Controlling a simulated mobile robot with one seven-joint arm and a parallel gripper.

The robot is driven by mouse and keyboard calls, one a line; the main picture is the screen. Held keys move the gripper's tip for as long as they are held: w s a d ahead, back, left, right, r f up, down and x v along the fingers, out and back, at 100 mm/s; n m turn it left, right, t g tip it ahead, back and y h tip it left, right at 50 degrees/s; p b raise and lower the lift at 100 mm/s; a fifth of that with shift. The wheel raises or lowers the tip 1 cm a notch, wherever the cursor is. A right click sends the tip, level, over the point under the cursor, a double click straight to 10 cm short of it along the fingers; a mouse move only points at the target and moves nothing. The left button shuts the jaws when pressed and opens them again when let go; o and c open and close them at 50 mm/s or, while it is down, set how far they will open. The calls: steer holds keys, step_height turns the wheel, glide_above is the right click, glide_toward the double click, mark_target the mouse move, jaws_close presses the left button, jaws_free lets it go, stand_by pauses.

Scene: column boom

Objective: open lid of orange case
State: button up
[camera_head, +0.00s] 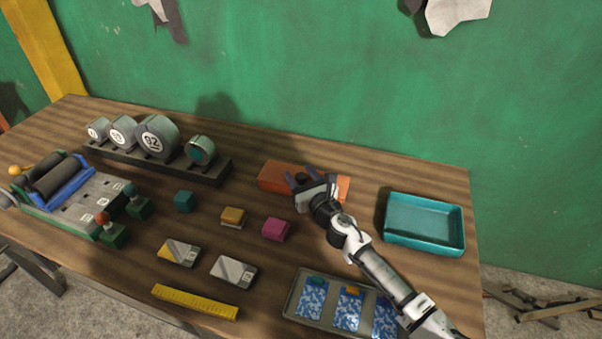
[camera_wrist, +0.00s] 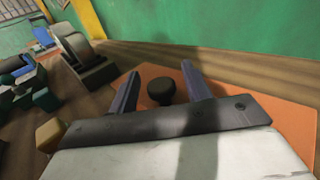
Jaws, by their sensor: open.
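The orange case (camera_head: 276,177) lies at the back of the wooden table, right of its middle, and its lid looks shut. In the wrist view its orange top (camera_wrist: 222,87) spreads under and beyond my gripper. A black round knob (camera_wrist: 161,91) stands on the lid. My gripper (camera_head: 303,176) is over the case from the front right. In the wrist view my gripper (camera_wrist: 159,92) is open, with one finger on each side of the knob and a gap on both sides. Part of the case is hidden behind my gripper.
A teal tray (camera_head: 425,224) stands to the right of the case. A rack of round gauges (camera_head: 156,137) is at the back left. Teal, yellow and magenta (camera_head: 276,229) blocks lie in front. A grey tray (camera_head: 292,301) with blue packets lies at the front right, below my arm.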

steer(key=shift+c, duration=0.4)
jaws_close()
